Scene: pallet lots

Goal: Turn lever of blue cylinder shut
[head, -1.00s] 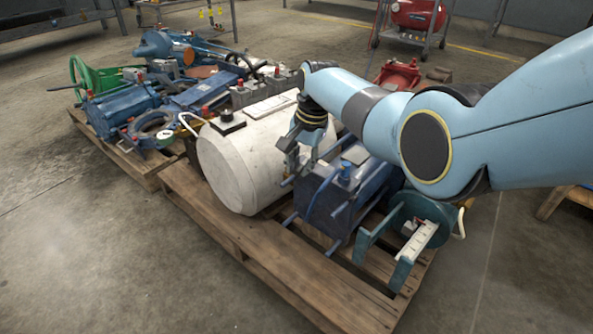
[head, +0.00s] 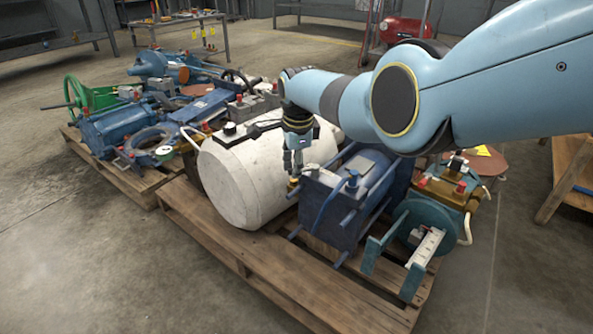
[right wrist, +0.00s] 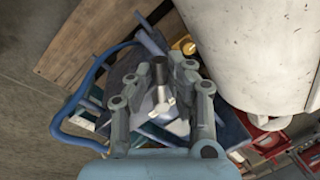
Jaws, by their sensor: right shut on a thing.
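The blue cylinder (head: 345,208) with tie rods lies on the front pallet, right of the white tank. A bent blue pipe (head: 331,196) runs down its near end and also shows in the right wrist view (right wrist: 62,122). My right gripper (head: 292,170) points down into the gap between tank and cylinder, above a small brass fitting (head: 293,184). In the right wrist view my right gripper (right wrist: 160,82) is shut around a dark-ended lever (right wrist: 159,70); its exact contact is hard to see. My left gripper is out of view.
The white tank (head: 240,180) stands close on the left of my right gripper. A green flanged part (head: 425,225) and a brass-coloured unit (head: 450,190) sit to the right. The back pallet (head: 130,180) is crowded; open floor lies in front.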

